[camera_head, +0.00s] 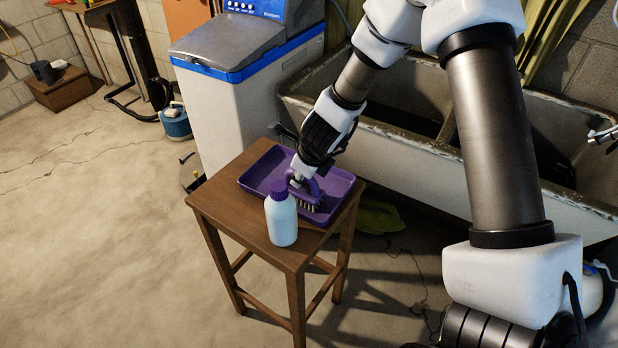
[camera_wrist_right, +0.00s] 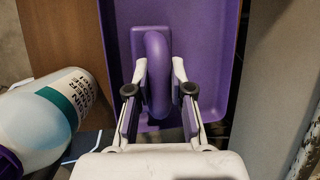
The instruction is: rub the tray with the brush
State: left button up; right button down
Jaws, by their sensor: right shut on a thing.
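The purple tray (camera_head: 258,178) lies on a wooden stool and also shows in the right wrist view (camera_wrist_right: 205,20). The purple brush (camera_head: 311,190) is in the tray, with its bristles facing down toward the tray floor. Its curved handle shows in the right wrist view (camera_wrist_right: 157,60). My right gripper (camera_head: 296,177) is shut on the brush handle; in the right wrist view its two fingers (camera_wrist_right: 159,72) lie on either side of the handle. Whether the bristles touch the tray floor is hard to tell. My left gripper is not in view.
A white bottle with a purple cap (camera_head: 282,218) stands on the stool (camera_head: 235,215) in front of the tray, close to my right gripper. A water softener (camera_head: 235,100) stands behind. A long sink (camera_head: 400,150) is behind and right. The floor at left is mostly clear.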

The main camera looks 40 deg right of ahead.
jog(key=shift+w, duration=0.15)
notch_tip(320, 180, up, 6)
jog(key=p, duration=0.5)
jog(key=shift+p, duration=0.4)
notch_tip(320, 180, up, 3)
jog(key=p, duration=0.3)
jog(key=shift+r, duration=0.1)
